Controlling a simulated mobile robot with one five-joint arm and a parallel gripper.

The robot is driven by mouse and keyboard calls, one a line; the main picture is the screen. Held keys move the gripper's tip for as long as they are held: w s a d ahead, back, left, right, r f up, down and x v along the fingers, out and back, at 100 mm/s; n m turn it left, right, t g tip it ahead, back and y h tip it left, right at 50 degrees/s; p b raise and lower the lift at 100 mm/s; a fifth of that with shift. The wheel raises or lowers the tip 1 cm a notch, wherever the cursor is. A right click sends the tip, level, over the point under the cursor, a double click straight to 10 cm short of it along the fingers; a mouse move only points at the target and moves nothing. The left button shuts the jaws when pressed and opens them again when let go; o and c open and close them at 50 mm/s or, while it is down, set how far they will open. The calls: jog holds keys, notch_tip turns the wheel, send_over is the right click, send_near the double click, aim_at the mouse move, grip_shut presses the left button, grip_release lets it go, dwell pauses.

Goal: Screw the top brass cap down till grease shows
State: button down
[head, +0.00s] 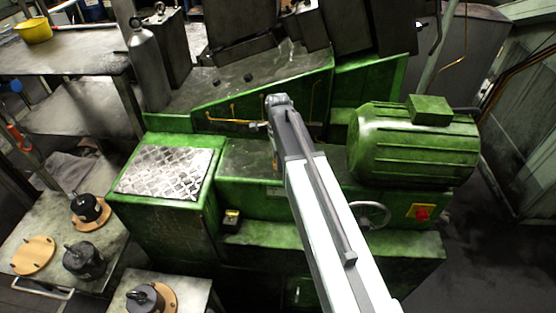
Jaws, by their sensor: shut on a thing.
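The green bolt former (240,165) stands in the middle of the head view. A thin brass grease line (228,120) runs along its sloping green side, with small brass fittings. My arm reaches in from the bottom right, and my gripper (261,126) is at the right end of this line, against the machine's side. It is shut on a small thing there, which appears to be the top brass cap. The cap is mostly hidden by the gripper and wrist. No grease can be made out at this size.
A ribbed green motor (412,145) stands right of my arm, above a handwheel (371,215) and a red button (421,212). A chequered metal plate (165,171) tops the left block. Benches with dark round parts (84,259) stand at the left.

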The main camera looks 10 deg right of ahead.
jog(key=c, duration=0.9)
grip_release()
jog(key=shift+r, duration=0.1)
notch_tip(320, 180, up, 8)
jog(key=p, duration=0.8)
jog(key=shift+f, duration=0.2)
